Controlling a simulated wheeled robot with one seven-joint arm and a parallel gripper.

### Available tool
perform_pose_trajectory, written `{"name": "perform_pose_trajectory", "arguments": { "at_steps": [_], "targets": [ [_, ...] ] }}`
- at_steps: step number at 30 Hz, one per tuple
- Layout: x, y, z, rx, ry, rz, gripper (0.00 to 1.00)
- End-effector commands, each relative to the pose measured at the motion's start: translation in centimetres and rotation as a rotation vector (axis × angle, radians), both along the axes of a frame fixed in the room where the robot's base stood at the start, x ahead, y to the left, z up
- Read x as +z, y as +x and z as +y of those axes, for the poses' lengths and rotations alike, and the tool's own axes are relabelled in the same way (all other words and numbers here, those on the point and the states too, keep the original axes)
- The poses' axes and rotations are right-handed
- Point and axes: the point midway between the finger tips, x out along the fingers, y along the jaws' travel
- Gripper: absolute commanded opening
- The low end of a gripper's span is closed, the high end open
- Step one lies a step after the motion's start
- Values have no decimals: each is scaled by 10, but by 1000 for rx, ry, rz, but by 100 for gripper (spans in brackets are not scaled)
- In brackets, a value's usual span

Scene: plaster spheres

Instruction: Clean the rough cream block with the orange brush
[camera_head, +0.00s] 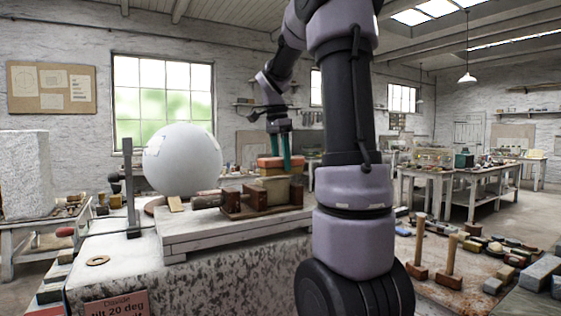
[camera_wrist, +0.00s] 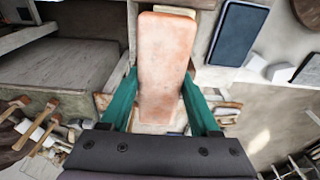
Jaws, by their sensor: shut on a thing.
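My gripper (camera_head: 279,148) points down with its two green fingers shut on the orange brush (camera_head: 283,162). In the wrist view the brush's long orange back (camera_wrist: 165,65) lies between the fingers (camera_wrist: 161,103). The cream block (camera_head: 281,188) is directly below the brush, between brown wooden clamp parts (camera_head: 245,200) on the pale slab. The brush looks very close above the block or touching it; I cannot tell which. The block's top face is mostly hidden under the brush in both views.
A big white plaster sphere (camera_head: 182,160) stands left of the clamp, beside a dark upright post (camera_head: 131,190). The pale slab (camera_head: 205,232) lies on a speckled stone block (camera_head: 200,275). At right, a bench (camera_head: 450,262) carries mallets and many small pieces.

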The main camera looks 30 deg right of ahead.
Motion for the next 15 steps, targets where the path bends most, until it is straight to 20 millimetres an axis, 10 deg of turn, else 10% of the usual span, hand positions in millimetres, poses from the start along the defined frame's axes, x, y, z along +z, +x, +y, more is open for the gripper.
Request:
{"name": "perform_pose_trajectory", "arguments": {
  "at_steps": [15],
  "targets": [
    [-6,0,0,-1,0,0,18]
  ]
}}
